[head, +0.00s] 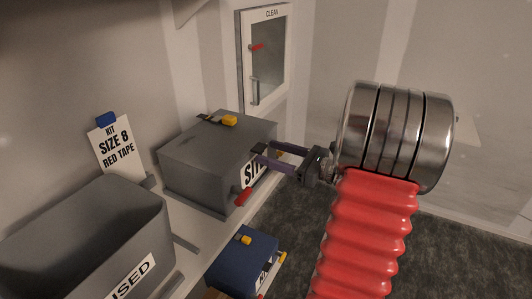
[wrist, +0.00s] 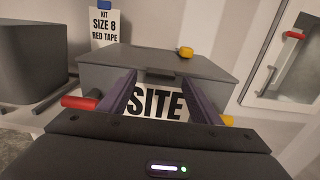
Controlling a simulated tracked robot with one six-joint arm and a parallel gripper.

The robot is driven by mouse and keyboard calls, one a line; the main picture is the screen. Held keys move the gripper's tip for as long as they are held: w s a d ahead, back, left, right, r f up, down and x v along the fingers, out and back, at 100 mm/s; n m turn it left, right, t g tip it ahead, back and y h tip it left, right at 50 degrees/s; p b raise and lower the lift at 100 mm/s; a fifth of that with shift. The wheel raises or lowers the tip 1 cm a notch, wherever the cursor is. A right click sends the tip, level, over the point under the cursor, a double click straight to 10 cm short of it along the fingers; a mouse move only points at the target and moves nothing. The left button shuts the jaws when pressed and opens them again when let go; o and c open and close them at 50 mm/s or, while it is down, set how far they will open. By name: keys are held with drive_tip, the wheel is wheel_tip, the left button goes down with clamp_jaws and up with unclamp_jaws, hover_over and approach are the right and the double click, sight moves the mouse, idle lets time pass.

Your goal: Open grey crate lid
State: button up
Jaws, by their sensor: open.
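The grey crate (head: 205,165) stands on the bench with its flat lid (head: 215,137) shut. Its front carries a white label, which reads SITE in the wrist view (wrist: 157,104). In the wrist view the lid (wrist: 135,60) has a small dark tab (wrist: 160,75) at its front edge. My gripper (head: 262,150) is in front of the crate, near the lid's front edge. Its two purple fingers are apart and nothing is between them in the wrist view (wrist: 165,85). I cannot tell whether the fingers touch the crate.
An open grey bin (head: 85,235) labelled USED stands at the left of the bench. A sign (head: 117,147) reads KIT SIZE 8 RED TAPE. A blue box (head: 243,262) is low in front. A CLEAN cabinet (head: 264,65) with a glass door hangs behind. A red handle (head: 242,197) is at the crate's front.

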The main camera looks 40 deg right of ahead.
drive_tip(key=shift+x, duration=1)
drive_tip(key=shift+c, duration=0.5)
